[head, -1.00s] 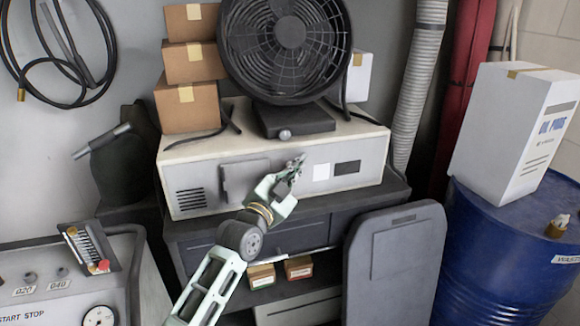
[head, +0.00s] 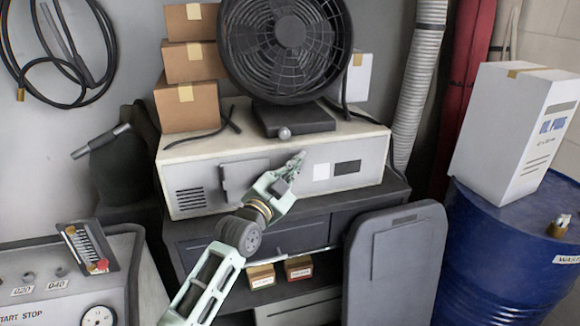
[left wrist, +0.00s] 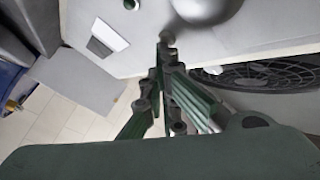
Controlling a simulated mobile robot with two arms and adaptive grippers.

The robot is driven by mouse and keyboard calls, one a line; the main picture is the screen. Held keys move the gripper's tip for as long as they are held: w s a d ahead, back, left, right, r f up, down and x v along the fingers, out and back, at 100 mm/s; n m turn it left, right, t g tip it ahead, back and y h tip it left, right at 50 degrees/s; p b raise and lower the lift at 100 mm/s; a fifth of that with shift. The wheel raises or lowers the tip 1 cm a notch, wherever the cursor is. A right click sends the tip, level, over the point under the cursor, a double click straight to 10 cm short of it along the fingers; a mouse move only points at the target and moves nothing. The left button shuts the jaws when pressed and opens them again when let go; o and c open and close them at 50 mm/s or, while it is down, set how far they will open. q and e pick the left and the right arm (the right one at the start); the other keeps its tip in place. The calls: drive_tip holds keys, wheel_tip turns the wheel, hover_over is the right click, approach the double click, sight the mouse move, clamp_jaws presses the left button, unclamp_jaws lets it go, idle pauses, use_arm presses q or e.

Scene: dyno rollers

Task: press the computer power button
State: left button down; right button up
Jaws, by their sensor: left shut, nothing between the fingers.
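The computer is a wide off-white box (head: 226,148) on a dark cabinet, with a vent, a grey panel, a white square (head: 321,172) and a dark rectangle (head: 347,167) on its front. My left gripper (head: 299,157) is shut and empty in front of it, left of the white square; contact cannot be told. In the left wrist view the closed fingertips (left wrist: 167,38) point toward a pale surface. I cannot tell for sure which part is the power button. My right gripper is out of view.
A black fan (head: 290,35) stands on the box, with a grey ball-shaped knob (head: 284,133) at its base. Stacked cartons (head: 186,104) are left of it. A grey board (head: 398,260) leans at the lower right, near a blue drum (head: 500,250).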

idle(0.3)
use_arm(q)
drive_tip(key=shift+s+d+p, duration=0.15)
drive_tip(key=shift+s+p, duration=0.3)
drive_tip(key=s+d+p, duration=0.2)
drive_tip(key=s+p, duration=0.3)
drive_tip(key=shift+s, duration=0.35)
